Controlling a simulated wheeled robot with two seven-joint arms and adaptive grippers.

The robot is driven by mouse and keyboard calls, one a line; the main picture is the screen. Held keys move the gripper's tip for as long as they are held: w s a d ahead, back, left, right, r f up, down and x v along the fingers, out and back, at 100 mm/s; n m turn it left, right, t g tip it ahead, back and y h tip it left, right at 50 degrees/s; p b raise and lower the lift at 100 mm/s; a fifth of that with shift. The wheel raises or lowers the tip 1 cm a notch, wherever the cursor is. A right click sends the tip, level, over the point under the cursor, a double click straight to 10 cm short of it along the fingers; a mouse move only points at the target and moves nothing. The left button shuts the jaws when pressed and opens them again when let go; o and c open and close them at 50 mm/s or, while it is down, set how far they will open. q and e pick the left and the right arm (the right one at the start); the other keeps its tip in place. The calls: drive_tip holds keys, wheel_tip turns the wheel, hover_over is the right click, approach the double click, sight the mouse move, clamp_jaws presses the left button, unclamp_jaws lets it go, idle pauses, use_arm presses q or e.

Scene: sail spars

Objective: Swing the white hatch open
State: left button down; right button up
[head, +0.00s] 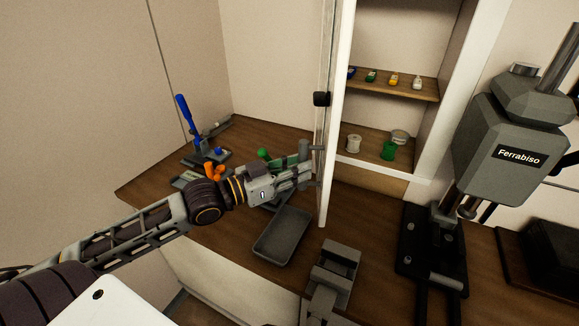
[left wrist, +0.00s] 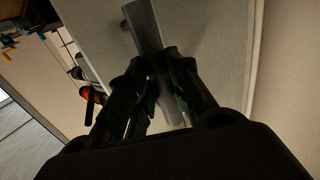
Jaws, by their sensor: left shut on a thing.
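The white hatch (head: 328,190) stands swung out from the white cabinet, nearly edge-on in the head view, with the shelves behind it exposed. In the left wrist view its pale panel (left wrist: 205,45) fills the middle. A grey bar handle (head: 304,148) sits on the hatch's left face; it also shows slanting across the left wrist view (left wrist: 143,25). My left gripper (head: 304,174) is shut on this handle, with a finger on each side of it in the left wrist view (left wrist: 165,85). My right gripper is not in view.
The cabinet shelves (head: 385,83) hold small bottles, spools and a green cup (head: 388,150). On the wooden bench are a grey tray (head: 282,235), a vise (head: 335,270), a blue-handled clamp (head: 186,115) and orange-handled tool (head: 213,171). A grey Ferrabiso press (head: 510,130) stands right.

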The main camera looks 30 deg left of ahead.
use_arm(q)
drive_tip(key=shift+s+a+f, duration=0.1)
drive_tip(key=shift+a+f, duration=0.05)
drive_tip(key=shift+a, duration=0.3)
drive_tip(key=shift+s+a+f, duration=0.1)
drive_tip(key=shift+a, duration=0.35)
drive_tip(key=c, duration=1.2)
unclamp_jaws()
drive_tip(key=shift+r, duration=0.1)
